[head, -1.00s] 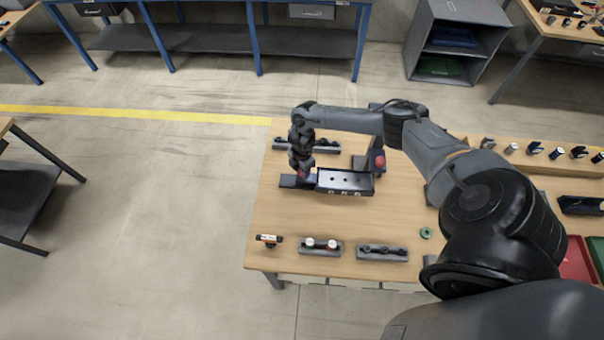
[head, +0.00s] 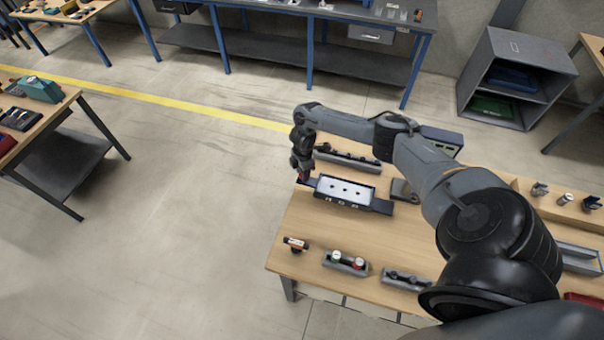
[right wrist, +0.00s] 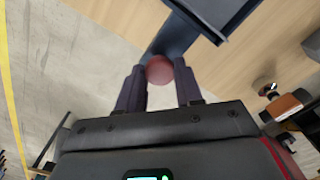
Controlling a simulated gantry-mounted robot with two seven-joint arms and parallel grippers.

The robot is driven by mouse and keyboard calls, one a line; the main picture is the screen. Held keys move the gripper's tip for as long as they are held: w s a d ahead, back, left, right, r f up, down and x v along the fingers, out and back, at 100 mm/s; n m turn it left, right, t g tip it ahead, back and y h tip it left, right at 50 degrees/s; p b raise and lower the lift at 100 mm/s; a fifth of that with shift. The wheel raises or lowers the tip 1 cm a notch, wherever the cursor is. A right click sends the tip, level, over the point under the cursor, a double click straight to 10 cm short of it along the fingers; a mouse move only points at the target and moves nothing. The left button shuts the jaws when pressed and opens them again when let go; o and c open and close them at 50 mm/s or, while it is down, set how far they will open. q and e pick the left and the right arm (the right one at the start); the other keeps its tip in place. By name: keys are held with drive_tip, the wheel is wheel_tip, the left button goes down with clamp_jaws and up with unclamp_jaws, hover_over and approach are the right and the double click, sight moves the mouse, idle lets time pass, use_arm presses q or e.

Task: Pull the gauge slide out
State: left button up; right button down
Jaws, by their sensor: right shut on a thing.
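The gauge fixture (head: 343,200) is a dark, narrow housing on the wooden table, with a pale top plate (head: 346,190) that has several small dark holes. A dark bar (head: 383,207) shows at its right end. My right gripper (head: 303,178) points down at the fixture's left end. In the right wrist view, my right gripper's fingers (right wrist: 160,88) are closed around a round red knob (right wrist: 159,69). The knob sits at the end of a dark bar (right wrist: 176,36), which leads toward the fixture. How far the slide stands out is unclear. My left gripper is not in view.
A grey rack (head: 347,160) lies behind the fixture. Near the front edge are a small red-and-white part (head: 295,243), a holder with round-topped parts (head: 345,262) and another holder (head: 405,278). Bare tabletop lies in front of the fixture; open floor lies left.

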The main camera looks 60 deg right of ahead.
drive_tip(key=shift+w, duration=0.2)
drive_tip(key=c, duration=1.1)
unclamp_jaws()
drive_tip(key=o, duration=0.4)
drive_tip(key=shift+w+a, duration=0.1)
drive_tip(key=shift+w, duration=0.05)
drive_tip(key=shift+c, duration=0.2)
drive_tip(key=shift+r, duration=0.55)
wheel_tip(320, 180, up, 10)
drive_tip(key=shift+f, duration=0.2)
